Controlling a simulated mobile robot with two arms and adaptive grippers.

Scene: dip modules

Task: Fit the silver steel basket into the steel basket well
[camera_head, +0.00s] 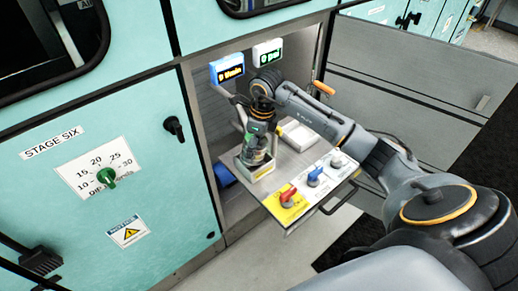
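My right gripper (258,158) points down over the left part of a pull-out tray (301,168) in the open bay. A small pale, metallic square-rimmed holder (257,172) surrounds its fingertips. I cannot tell whether this is the silver steel basket, its well, or one inside the other. The fingers are partly hidden by the rim, and whether they are closed on anything is unclear. A white rectangular recess or block (297,135) lies further back on the tray. My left gripper is not in view.
Red (288,196), blue (315,176) and white (338,160) knobs line the tray's front, above a dark handle (340,199). Two small displays (228,69) (267,52) hang above. A teal cabinet door (100,180) stands left, and a grey panel (420,85) right.

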